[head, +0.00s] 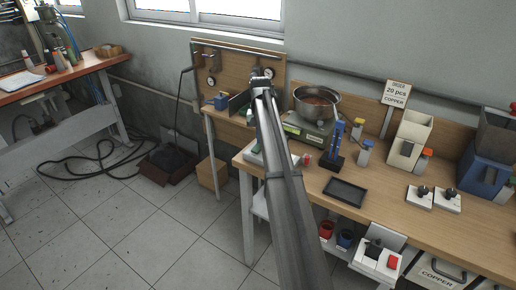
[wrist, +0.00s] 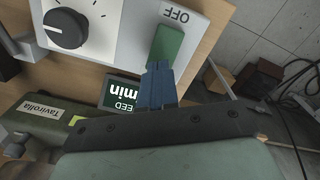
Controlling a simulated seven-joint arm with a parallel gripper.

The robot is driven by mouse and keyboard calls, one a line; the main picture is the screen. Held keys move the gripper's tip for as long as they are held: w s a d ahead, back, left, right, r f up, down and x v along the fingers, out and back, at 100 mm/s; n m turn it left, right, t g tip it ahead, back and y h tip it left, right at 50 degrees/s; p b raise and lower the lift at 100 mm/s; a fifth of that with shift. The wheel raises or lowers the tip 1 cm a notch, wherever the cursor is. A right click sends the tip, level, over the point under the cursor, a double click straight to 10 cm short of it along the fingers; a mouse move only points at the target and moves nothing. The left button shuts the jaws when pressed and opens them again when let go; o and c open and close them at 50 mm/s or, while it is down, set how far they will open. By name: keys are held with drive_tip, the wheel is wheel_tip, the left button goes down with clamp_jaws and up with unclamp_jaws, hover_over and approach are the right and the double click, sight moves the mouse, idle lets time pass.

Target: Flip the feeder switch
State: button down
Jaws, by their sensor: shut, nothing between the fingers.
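The feeder switch (wrist: 166,45) is a green rocker on a light panel (wrist: 122,28), seen at the top of the wrist view. "OFF" is printed above its upper end in that view. My gripper (wrist: 158,84) is shut with nothing in it, its blue fingertips together just below the green rocker. The fingertips overlap or nearly meet the rocker's lower end; I cannot tell whether they touch. In the head view my arm reaches towards the bench's left end, and I cannot make out the fingertips or the switch there. The feeder bowl (head: 318,102) is a metal pan right of the arm.
A black-and-white dial (wrist: 66,28) sits left of the switch. A green device (wrist: 42,118) marked "Tavirolla" lies close to the gripper. Floor left of the bench is mostly clear.

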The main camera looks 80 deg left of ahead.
drive_tip(key=shift+f, duration=0.6)
idle(0.4)
drive_tip(key=shift+r, duration=3.5)
